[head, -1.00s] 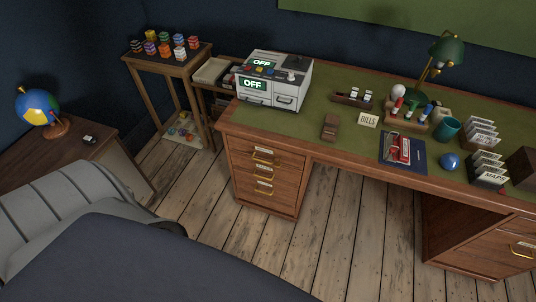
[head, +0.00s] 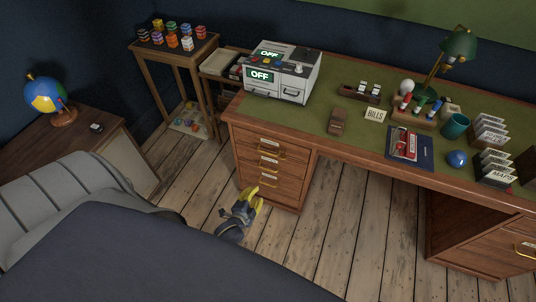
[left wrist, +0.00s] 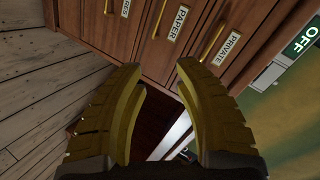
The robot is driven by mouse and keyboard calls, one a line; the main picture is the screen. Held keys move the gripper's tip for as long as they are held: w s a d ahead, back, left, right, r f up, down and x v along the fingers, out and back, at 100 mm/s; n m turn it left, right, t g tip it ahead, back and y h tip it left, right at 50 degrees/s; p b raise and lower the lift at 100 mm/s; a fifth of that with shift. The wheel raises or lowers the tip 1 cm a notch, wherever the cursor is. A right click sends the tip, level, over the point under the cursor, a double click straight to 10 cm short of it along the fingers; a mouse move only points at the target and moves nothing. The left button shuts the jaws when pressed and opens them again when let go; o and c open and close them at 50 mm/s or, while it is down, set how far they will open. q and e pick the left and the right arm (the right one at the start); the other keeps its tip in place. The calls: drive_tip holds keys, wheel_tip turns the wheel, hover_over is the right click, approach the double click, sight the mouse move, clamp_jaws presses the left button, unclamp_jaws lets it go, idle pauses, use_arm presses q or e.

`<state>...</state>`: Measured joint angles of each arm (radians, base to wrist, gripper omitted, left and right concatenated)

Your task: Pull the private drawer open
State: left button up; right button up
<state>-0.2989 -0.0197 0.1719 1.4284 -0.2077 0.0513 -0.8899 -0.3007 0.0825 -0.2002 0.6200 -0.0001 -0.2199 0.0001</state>
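The private drawer is the top one of the desk's left pedestal, in the head view (head: 270,148). It has a brass handle and looks shut. In the left wrist view its PRIVATE label (left wrist: 229,46) and brass handle (left wrist: 214,41) show at the upper right. My left gripper (head: 254,194), with yellow fingers, is low in front of the pedestal, below the private drawer's level. In the left wrist view the gripper (left wrist: 160,67) is open, its fingers apart with no handle between them. My right gripper is in neither view.
The PAPER drawer (left wrist: 174,33) is beside the private one in the left wrist view; another drawer is further left. A grey OFF-display box (head: 282,72) stands on the desktop above. A grey chair (head: 70,200) is at left. Floor right of the pedestal is clear.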

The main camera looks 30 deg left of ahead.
use_arm(q)
wheel_tip(320, 180, up, 7)
drive_tip(key=w+a+m+t, duration=0.2)
drive_tip(key=w+m, duration=0.1)
drive_tip(key=m, duration=0.2)
approach(270, 154)
drive_tip(key=x, duration=1)
drive_tip(key=shift+w+f, duration=0.1)
drive_tip(key=shift+f, duration=0.05)
drive_tip(key=shift+o, duration=0.2)
clamp_jaws()
